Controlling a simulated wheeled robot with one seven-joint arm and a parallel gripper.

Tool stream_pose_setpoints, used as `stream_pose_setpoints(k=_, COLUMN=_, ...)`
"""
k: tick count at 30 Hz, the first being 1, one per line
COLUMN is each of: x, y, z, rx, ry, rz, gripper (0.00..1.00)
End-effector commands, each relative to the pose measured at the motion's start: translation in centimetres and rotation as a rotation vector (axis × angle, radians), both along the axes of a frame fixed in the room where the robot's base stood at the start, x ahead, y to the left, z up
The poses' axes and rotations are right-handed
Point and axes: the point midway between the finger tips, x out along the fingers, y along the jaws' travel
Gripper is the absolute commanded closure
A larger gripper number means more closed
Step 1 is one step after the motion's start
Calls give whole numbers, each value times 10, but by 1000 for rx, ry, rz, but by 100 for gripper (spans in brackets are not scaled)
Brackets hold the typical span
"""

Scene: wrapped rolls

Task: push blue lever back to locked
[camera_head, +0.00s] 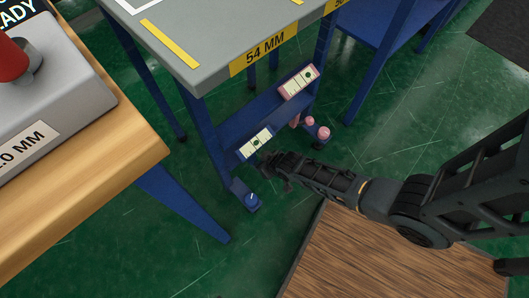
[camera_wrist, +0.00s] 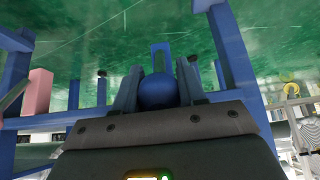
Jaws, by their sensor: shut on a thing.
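My gripper (camera_head: 271,167) reaches in from the right, low beside the grey-topped table's blue frame. In the wrist view my gripper (camera_wrist: 157,82) has its two dark fingers on either side of a round blue knob, the end of the blue lever (camera_wrist: 158,92), and is shut on it. The knob is not clear in the head view, where the gripper covers that spot. A blue block (camera_head: 246,196) sits just left of and below the fingertips. A white marked strip (camera_head: 256,143) is on the blue shelf above the gripper. Whether the lever stands at locked cannot be told.
The grey-topped table (camera_head: 215,55) bears a yellow "54 MM" label. A second marked strip (camera_head: 299,82) and pink knobs (camera_head: 323,132) are farther along its shelf. A wooden bench (camera_head: 70,205) is at left. Open green floor (camera_head: 225,265) lies below.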

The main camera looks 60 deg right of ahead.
Motion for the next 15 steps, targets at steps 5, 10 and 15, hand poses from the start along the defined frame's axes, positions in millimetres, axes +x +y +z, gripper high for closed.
stream_pose_setpoints(k=5, x=9, y=-2, z=5, rx=-1, ry=-12, rz=-3, gripper=100)
stream_pose_setpoints(k=10, x=10, y=-3, z=5, rx=-1, ry=-12, rz=-4, gripper=100)
stream_pose_setpoints(k=15, x=11, y=-3, z=5, rx=-1, ry=-12, rz=-4, gripper=100)
